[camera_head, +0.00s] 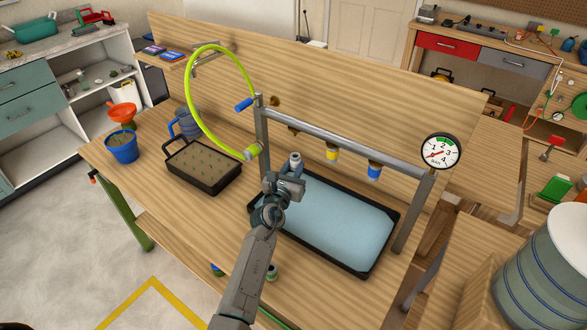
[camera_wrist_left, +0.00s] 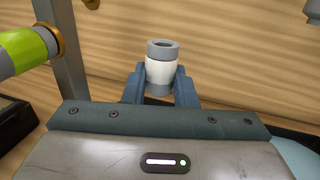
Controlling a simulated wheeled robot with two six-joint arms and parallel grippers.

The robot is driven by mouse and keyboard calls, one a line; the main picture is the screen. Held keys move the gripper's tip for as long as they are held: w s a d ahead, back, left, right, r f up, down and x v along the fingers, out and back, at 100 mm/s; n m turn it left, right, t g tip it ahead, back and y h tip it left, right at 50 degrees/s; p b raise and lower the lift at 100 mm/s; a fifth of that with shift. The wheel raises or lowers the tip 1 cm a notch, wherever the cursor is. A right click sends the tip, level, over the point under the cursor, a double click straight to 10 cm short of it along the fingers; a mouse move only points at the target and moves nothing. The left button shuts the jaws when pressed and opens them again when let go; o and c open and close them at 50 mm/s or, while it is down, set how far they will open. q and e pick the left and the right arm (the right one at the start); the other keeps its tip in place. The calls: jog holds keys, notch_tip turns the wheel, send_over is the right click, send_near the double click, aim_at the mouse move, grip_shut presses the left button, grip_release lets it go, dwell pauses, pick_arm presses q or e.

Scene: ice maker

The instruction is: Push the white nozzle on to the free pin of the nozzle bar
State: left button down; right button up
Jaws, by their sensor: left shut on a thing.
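The white nozzle (camera_wrist_left: 160,70), a short white cylinder with grey bands, stands upright between the fingers of my left gripper (camera_wrist_left: 159,93). The left gripper (camera_head: 283,186) is shut on it and holds it above the back left of the blue tray; the nozzle (camera_head: 295,162) also shows in the head view. The grey nozzle bar (camera_head: 345,145) runs behind and above it. A yellow nozzle (camera_head: 332,153) and a blue nozzle (camera_head: 374,171) hang from the bar. A bare brass-coloured pin (camera_head: 294,130) shows left of the yellow one. The white nozzle is apart from it. My right gripper is out of view.
A lime hose (camera_head: 190,95) loops to a fitting (camera_head: 252,151) near the bar's left post (camera_head: 262,125). A pressure gauge (camera_head: 441,151) is at the right end. A shallow black-rimmed tray (camera_head: 378,262) lies below. A seedling tray (camera_head: 203,190) stands to the left.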

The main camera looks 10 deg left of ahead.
aim_at(294, 159)
pick_arm(q)
jog(key=shift+r+p, duration=1.35)
jog(key=shift+r, duration=0.2)
notch_tip(294, 159, up, 3)
jog(key=p, duration=0.3)
jog(key=shift+r, duration=0.15)
jog(key=shift+r+p, duration=0.7)
jog(key=shift+p, duration=0.25)
jog(key=shift+r+p, duration=0.8)
jog(key=shift+p, duration=0.05)
jog(key=c, duration=1.1)
grip_release()
jog(key=shift+s+f, duration=0.1)
